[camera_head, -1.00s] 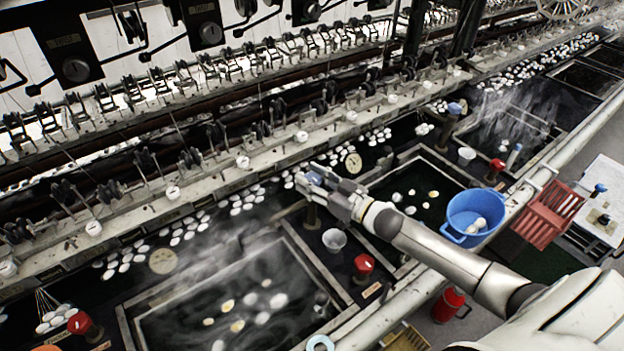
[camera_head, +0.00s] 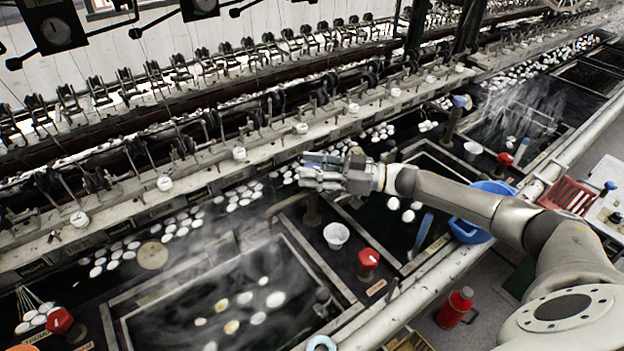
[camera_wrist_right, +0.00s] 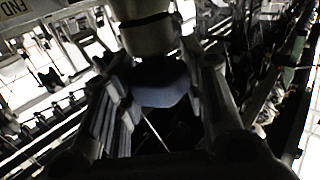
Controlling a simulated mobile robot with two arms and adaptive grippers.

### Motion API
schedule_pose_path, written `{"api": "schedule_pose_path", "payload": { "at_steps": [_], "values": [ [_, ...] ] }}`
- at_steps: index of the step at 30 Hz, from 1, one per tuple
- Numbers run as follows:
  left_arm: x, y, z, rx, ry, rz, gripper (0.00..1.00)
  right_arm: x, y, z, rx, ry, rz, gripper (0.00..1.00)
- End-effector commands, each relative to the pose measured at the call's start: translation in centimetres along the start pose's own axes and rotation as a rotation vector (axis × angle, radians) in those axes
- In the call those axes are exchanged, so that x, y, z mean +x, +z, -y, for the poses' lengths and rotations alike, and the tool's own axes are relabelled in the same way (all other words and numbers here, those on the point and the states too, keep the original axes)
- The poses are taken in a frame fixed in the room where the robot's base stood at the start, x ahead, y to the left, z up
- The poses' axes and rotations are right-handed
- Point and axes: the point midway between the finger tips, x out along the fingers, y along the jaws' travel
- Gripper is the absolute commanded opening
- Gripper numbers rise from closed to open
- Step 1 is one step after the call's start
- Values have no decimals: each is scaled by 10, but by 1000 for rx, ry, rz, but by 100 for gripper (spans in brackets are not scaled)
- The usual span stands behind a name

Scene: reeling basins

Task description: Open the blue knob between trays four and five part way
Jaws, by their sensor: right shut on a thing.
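The blue knob (camera_wrist_right: 160,88) shows dark blue in the right wrist view, between the two fingers of my right gripper (camera_wrist_right: 160,115). In the head view my right gripper (camera_head: 318,172) reaches in from the right and is shut around the top of a short dark post (camera_head: 312,210). The fingers mostly hide the knob there, so its turn angle cannot be read. The post stands between the steaming near basin (camera_head: 235,310) and the basin to its right (camera_head: 395,215). My left gripper is not in view.
Another blue knob (camera_head: 461,102) stands farther right. Red knobs (camera_head: 368,258) and a white cup (camera_head: 336,236) are near the basin divider. A blue tub (camera_head: 470,232) lies partly behind my right arm. The reeling machinery (camera_head: 240,150) runs close behind the gripper.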

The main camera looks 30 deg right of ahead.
Motion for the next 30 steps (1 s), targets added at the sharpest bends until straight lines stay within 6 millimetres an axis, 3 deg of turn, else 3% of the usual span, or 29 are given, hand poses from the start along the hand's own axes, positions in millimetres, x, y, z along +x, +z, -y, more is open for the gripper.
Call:
{"api": "schedule_pose_path", "payload": {
  "at_steps": [1, 9, 27, 28, 30],
  "values": [
    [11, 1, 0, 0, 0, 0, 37, 0, 3, -3, -5, -28, -2, 15],
    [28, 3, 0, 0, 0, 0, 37, 0, 1, -2, -2, -148, -2, 15],
    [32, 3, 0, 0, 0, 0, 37, 0, -1, -1, 0, -188, -2, 15],
    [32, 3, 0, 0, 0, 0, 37, 0, -1, -1, 0, -188, -2, 42],
    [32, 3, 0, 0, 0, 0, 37, 0, -1, -1, 0, -188, -2, 51]
  ]
}}
